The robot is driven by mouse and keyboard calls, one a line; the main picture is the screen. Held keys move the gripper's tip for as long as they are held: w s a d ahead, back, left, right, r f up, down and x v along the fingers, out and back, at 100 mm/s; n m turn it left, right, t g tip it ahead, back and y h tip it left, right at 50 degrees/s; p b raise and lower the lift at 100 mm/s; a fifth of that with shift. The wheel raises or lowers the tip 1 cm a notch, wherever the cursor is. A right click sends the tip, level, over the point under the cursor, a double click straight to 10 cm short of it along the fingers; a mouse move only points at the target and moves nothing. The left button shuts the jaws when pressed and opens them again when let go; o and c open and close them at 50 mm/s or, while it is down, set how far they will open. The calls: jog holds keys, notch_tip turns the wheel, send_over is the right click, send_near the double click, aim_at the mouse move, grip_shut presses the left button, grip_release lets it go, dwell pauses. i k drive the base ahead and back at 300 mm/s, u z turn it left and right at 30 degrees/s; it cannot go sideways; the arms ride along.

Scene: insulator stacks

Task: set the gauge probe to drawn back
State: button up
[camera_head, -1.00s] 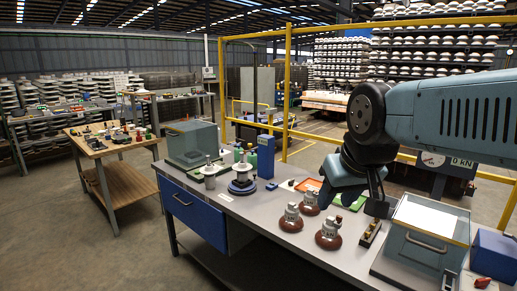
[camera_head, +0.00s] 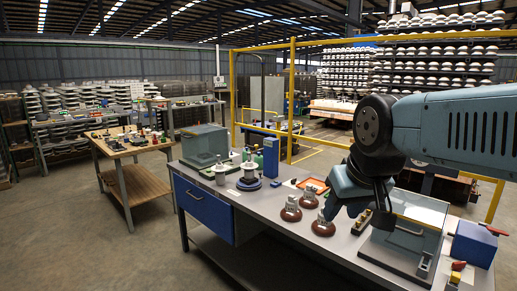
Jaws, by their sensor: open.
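A blue upright gauge-like unit (camera_head: 271,157) stands at the back of the grey bench (camera_head: 310,249). In front of it, a white insulator (camera_head: 249,171) stands on a round blue base (camera_head: 248,184). The gauge probe is too small to make out, so I cannot tell its setting. My gripper (camera_head: 356,212) is open, pointing down over the right half of the bench, apart from the blue unit and to its right. It hides part of the bench behind it.
Brown insulators (camera_head: 323,226) stand near the bench's middle. A glass-topped case (camera_head: 403,237) and a blue box (camera_head: 474,243) are at the right. Another case (camera_head: 204,143) stands at the left end. A yellow frame (camera_head: 292,100) rises behind. Floor is clear at the left.

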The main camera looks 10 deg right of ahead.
aim_at(256, 146)
jog(key=u, duration=0.1)
jog(key=i, duration=0.9)
jog(key=z, duration=0.1)
